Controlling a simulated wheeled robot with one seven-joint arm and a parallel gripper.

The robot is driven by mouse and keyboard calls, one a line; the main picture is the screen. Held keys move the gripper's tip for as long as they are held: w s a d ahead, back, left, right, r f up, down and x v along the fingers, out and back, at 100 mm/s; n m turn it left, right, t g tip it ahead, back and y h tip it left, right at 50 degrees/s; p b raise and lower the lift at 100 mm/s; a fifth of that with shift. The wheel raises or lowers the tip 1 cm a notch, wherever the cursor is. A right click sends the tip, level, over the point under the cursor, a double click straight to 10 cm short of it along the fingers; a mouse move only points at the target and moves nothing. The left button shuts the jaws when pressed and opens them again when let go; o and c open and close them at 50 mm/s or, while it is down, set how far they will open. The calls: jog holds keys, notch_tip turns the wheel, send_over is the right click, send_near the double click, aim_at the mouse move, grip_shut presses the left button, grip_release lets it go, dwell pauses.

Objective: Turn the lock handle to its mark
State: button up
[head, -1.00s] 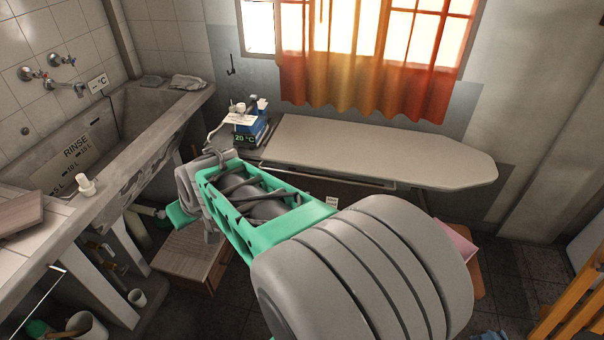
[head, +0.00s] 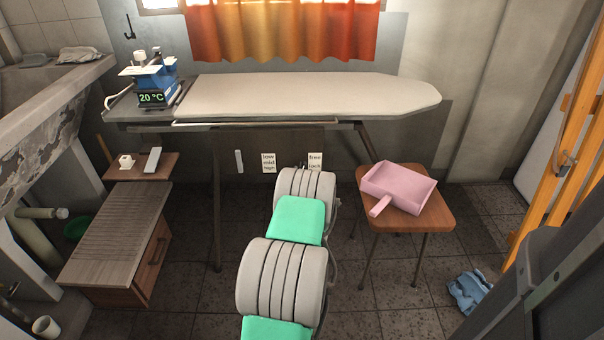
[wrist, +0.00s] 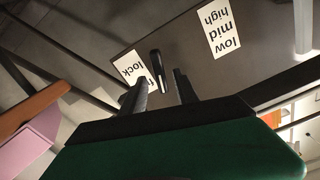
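The lock handle (wrist: 157,68) is a short dark lever on the dark panel under the ironing board. In the wrist view it stands beside the "free / lock" label (wrist: 131,68), whose text is upside down and partly covered by a finger. My gripper (wrist: 160,78) is open, one fingertip on each side of the lever's lower end in the picture. I see gaps on both sides; whether the lever is between the fingers in depth I cannot tell. In the head view the label (head: 315,161) shows, but my arm hides the gripper and most or all of the lever.
A "low mid high" label (head: 268,162) and a pale slider (head: 239,161) sit left on the panel. The ironing board (head: 300,95) is above. A stool (head: 435,212) with a pink dustpan (head: 399,188) stands right, a wooden cabinet (head: 120,240) left. A blue cloth (head: 469,290) lies on the floor.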

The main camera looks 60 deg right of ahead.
jog(key=shift+x, duration=1.55)
jog(key=shift+c, duration=0.4)
grip_shut()
